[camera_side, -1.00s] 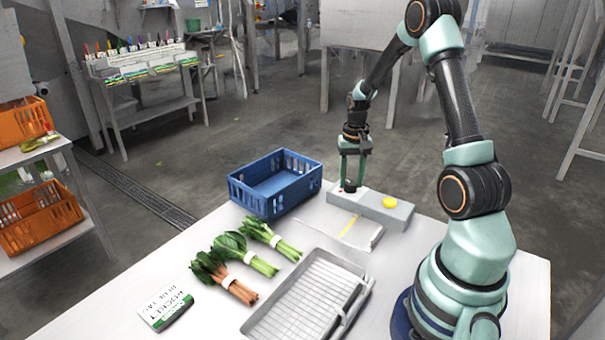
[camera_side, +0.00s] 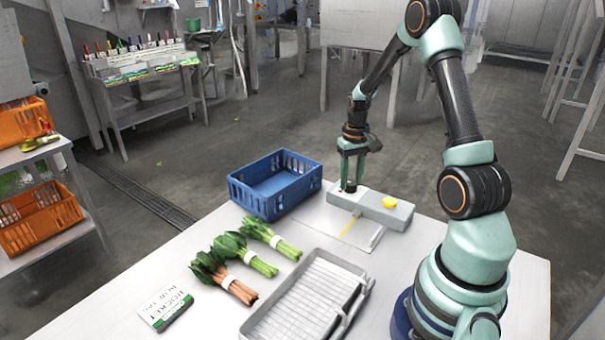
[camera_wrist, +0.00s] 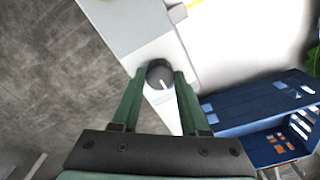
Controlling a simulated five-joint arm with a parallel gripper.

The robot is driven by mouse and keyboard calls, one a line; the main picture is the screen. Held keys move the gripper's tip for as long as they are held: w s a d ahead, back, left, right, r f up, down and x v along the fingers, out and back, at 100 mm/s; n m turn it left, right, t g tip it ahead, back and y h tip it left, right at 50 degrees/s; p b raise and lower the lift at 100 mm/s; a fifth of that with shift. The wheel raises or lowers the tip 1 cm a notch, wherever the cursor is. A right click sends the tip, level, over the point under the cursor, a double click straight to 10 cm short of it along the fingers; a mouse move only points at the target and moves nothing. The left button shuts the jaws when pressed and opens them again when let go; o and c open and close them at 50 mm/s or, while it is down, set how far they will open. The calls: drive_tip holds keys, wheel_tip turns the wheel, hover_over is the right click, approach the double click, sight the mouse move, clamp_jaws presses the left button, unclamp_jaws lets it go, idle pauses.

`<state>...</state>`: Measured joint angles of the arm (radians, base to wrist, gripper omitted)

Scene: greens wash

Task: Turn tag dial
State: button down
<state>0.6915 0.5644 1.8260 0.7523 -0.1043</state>
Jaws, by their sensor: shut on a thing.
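The tag dial (camera_side: 350,186) is a small dark round knob on the left end of a grey box (camera_side: 398,212). In the wrist view the dial (camera_wrist: 160,75) shows a light pointer mark. My gripper (camera_side: 350,182) points down over the dial, and its green fingers (camera_wrist: 157,80) stand on either side of the knob, shut on it. The box has a yellow button (camera_side: 390,202) on its right part. A white sheet with a yellow stripe (camera_side: 349,228) lies in front of the box. The dial's lower part is partly hidden by the fingers in the side view.
A blue crate (camera_side: 262,207) stands left of the box, close to my gripper. Several bunches of greens (camera_side: 243,255) lie at the middle left of the table. A grey rack tray (camera_side: 285,318) and a rocket sign card (camera_side: 166,307) are at the front.

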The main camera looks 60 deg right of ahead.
sight(351, 183)
drive_tip(key=shift+c, duration=2.1)
unclamp_jaws()
drive_tip(key=shift+r, duration=0.1)
wheel_tip(351, 183, up, 12)
drive_tip(key=s+a+r+n+t, duration=0.2)
drive_tip(key=a+r+n, duration=0.1)
drive_tip(key=a, duration=1)
drive_tip(key=s+a+r+n+t, duration=0.2)
drive_tip(key=a+r+n+t, duration=0.1)
drive_tip(key=a, duration=1.1)
drive_tip(key=shift+r+n+t, duration=0.3)
drive_tip(key=shift+r+n, duration=0.1)
drive_tip(key=shift+r, duration=0.45)
